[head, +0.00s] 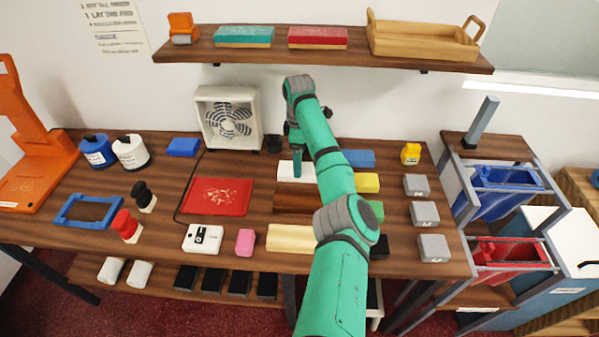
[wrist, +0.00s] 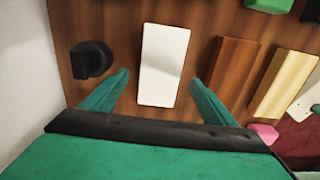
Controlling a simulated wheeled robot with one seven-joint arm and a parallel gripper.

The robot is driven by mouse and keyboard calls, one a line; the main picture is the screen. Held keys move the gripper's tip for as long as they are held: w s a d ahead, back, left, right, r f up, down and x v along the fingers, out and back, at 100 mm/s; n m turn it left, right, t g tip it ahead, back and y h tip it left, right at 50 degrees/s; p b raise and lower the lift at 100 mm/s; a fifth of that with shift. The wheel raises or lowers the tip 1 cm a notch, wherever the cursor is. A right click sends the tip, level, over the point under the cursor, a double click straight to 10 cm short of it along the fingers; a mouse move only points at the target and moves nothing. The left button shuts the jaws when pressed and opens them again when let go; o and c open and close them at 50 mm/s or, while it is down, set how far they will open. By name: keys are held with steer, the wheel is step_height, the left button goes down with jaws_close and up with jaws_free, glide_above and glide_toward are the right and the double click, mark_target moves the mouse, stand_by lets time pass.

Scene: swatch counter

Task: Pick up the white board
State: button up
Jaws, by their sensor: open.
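The white board (head: 288,171) is a flat white block lying on the wooden counter, behind a brown board, in the head view. My green arm hides its right part there. In the wrist view the white board (wrist: 164,66) shows whole, with a soft shadow across it. My gripper (head: 297,168) is above the board in the head view. In the wrist view my gripper (wrist: 157,88) is open and empty, with one green finger on each side of the board's near end. I cannot tell how high the fingertips are above the counter.
A black knob-like object (wrist: 91,60) stands left of the board in the wrist view. A brown board (wrist: 232,66) and a cream board (wrist: 284,84) lie to its right. A white fan (head: 228,118) stands at the counter's back, and a shelf (head: 265,44) hangs above.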

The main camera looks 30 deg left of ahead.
steer(key=f, duration=0.4)
steer(key=shift+d+f, duration=0.2)
steer(key=shift+f, duration=0.1)
steer(key=shift+c, duration=0.6)
steer(key=c, duration=1.1)
steer(key=shift+r, duration=0.1)
